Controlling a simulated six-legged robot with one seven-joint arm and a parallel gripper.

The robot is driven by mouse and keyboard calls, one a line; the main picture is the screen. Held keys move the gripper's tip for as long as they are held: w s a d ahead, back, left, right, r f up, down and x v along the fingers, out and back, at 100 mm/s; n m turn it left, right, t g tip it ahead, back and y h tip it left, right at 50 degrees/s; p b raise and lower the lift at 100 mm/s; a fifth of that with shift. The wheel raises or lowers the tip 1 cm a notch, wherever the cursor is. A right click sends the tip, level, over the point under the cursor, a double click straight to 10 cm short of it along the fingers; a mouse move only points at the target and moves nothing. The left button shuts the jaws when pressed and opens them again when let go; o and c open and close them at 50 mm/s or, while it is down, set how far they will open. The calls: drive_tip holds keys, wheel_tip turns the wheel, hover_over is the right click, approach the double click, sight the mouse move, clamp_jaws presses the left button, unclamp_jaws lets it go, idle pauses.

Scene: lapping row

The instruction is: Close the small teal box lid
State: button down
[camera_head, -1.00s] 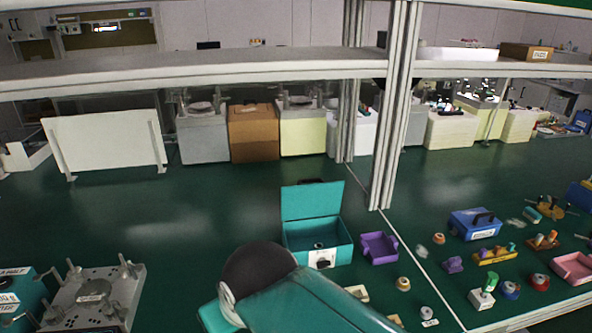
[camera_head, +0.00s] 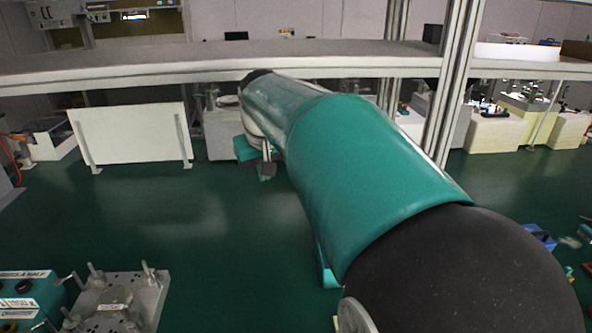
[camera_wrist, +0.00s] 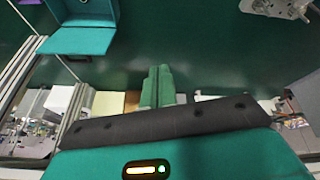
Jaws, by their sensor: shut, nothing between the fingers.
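The small teal box (camera_wrist: 88,9) is at the upper left of the wrist view, partly cut off by the frame edge. Its lid (camera_wrist: 76,42) stands open. In the head view my arm hides nearly all of the box; only a teal sliver (camera_head: 326,272) shows beside the arm, probably its left side. My gripper (camera_wrist: 155,72) is shut and empty, its green fingers together. It is apart from the lid, over bare green bench. In the head view my gripper (camera_head: 266,176) shows at the far end of the arm, left of the box.
A metal fixture with upright posts (camera_head: 118,300) stands at the front left. A white panel (camera_head: 131,146) stands at the back left. A shelf (camera_head: 180,62) crosses above the bench, with metal uprights (camera_head: 455,90) at the right. The bench between fixture and arm is clear.

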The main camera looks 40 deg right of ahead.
drive_tip(key=w+d+f+m, duration=0.1)
drive_tip(key=w+d, duration=0.3)
drive_tip(key=d, duration=0.4)
drive_tip(key=w+d+f+m, duration=0.1)
drive_tip(key=w+d+f, duration=0.1)
drive_tip(key=w+d, duration=0.35)
drive_tip(key=d+f+m+g, duration=0.1)
drive_tip(key=d+f, duration=0.2)
drive_tip(key=d, duration=0.7)
drive_tip(key=d+f+m, duration=0.1)
drive_tip(key=d+f, duration=0.2)
drive_tip(key=d, duration=0.6)
wheel_tip(320, 180, down, 9)
drive_tip(key=s, duration=0.2)
drive_tip(key=shift+f, duration=0.15)
drive_tip(key=shift+s+a, duration=0.1)
